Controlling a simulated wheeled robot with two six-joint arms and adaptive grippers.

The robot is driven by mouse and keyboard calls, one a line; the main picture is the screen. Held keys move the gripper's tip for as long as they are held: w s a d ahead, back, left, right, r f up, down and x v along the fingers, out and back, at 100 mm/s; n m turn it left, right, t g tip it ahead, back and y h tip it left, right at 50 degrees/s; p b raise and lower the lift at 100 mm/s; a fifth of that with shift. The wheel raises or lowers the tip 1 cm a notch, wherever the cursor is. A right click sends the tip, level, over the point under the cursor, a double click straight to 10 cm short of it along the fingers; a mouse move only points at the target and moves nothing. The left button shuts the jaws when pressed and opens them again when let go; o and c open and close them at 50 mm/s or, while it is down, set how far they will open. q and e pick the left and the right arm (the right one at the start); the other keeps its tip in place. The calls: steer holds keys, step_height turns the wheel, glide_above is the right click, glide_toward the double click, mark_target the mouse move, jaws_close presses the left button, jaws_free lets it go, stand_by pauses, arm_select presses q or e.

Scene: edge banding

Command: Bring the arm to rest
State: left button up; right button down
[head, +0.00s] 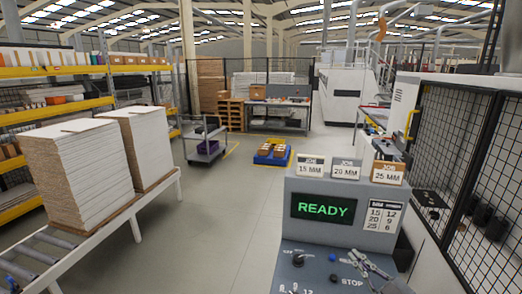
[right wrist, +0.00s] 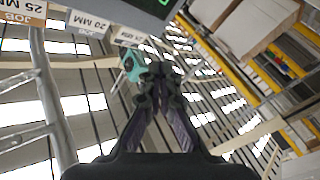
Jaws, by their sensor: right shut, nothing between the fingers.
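My right gripper (head: 358,260) is low at the right in the head view, above the control panel's sloping desk (head: 318,256). It is near the STOP label. In the right wrist view its two dark fingers (right wrist: 157,72) come together at the tips with nothing between them. I cannot tell from these views whether the fingertips touch the panel. My left gripper is not in view.
The grey console (head: 364,212) shows READY on its green-lit screen (head: 323,208). Job cards (head: 345,169) stand on top. A mesh fence (head: 481,165) is at right. Board stacks (head: 75,173) sit on a roller conveyor (head: 60,246) at left. Open floor (head: 225,215) lies between.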

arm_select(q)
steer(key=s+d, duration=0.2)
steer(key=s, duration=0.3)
arm_select(e)
steer(key=s+d+f+m+g+h, duration=0.3)
steer(key=s+d+f+m+h, duration=0.35)
steer(key=d+m+h, duration=0.5)
steer(key=s+a+f+n+g+y, duration=0.2)
steer(key=s+a+f+g+y, duration=0.2)
steer(key=s+a+f+g, duration=0.9)
steer(key=s+d+f+t+b, duration=0.1)
steer(key=s+d+f+b, duration=0.1)
steer(key=f, duration=1.3)
steer(key=s+d+f+b, duration=0.1)
steer(key=s+f+b, duration=0.1)
steer(key=f, duration=1.3)
arm_select(q)
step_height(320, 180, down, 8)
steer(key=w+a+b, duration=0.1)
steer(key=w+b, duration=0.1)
steer(key=b, duration=0.2)
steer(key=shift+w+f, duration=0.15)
arm_select(e)
steer(key=s+d+f+g, duration=0.1)
steer(key=s+f, duration=1.8)
steer(key=f, duration=0.2)
steer(key=shift+d+f+m, duration=0.2)
steer(key=shift+d+m, duration=0.15)
steer(key=shift+m, duration=0.1)
